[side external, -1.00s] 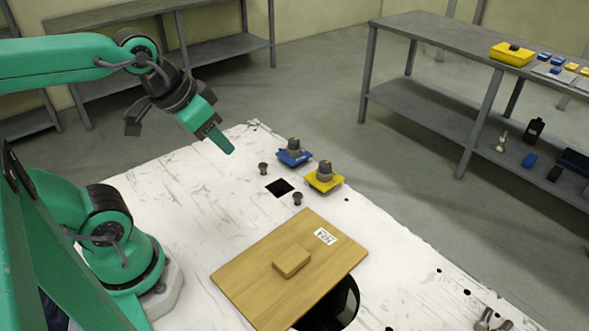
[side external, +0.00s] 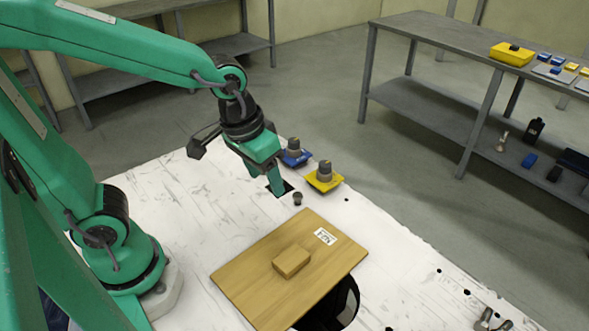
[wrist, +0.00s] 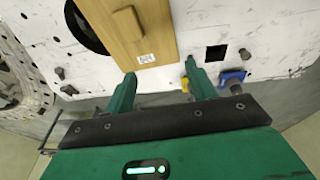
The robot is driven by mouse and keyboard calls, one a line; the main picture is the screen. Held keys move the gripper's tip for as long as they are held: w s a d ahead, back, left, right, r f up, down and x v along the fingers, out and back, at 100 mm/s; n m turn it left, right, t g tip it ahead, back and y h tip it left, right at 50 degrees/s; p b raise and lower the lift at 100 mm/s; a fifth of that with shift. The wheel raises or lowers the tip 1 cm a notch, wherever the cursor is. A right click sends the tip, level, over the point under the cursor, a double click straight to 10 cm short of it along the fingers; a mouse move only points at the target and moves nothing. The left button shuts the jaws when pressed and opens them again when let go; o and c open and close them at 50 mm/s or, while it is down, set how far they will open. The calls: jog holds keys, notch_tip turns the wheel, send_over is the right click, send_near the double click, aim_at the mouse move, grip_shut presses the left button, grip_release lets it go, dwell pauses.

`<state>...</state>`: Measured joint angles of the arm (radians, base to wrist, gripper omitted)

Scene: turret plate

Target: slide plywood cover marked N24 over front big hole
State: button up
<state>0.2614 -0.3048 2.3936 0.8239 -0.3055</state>
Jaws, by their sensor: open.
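The plywood cover (side external: 250,290) lies flat on the white plate (side external: 180,205), with a raised wooden block (side external: 291,262) as a handle and a white label (side external: 325,236). The label's marking is too small to read surely. The cover also shows in the wrist view (wrist: 155,30). It overlaps part of a big round dark hole (side external: 345,303); the hole's uncovered part shows in the wrist view (wrist: 80,28). My gripper (side external: 277,187) is open and empty, above the plate behind the cover, near the small square hole (wrist: 215,52). The wrist view shows both fingers apart (wrist: 160,68).
A blue-based knob (side external: 294,152) and a yellow-based knob (side external: 325,178) stand at the plate's back edge. A dark post (side external: 297,198) stands between gripper and cover. Metal clamp-like parts (side external: 490,320) lie at the front right. A grey bench (side external: 430,35) stands apart behind.

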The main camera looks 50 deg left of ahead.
aim_at(292, 258)
jog(key=d+f+g, duration=0.1)
jog(key=d+f, duration=0.1)
jog(key=f, duration=0.1)
jog(key=d+f, duration=0.2)
jog(key=d, duration=0.1)
jog(key=d+f+g, duration=0.1)
jog(key=d+f, duration=0.1)
jog(key=f, duration=0.1)
jog(key=shift+w+d+f+g+y, duration=0.2)
jog(key=shift+f+g+y, duration=0.1)
jog(key=shift+f, duration=0.2)
jog(key=shift+f, duration=3.8)
jog(key=shift+c, duration=0.3)
jog(key=c, duration=0.7)
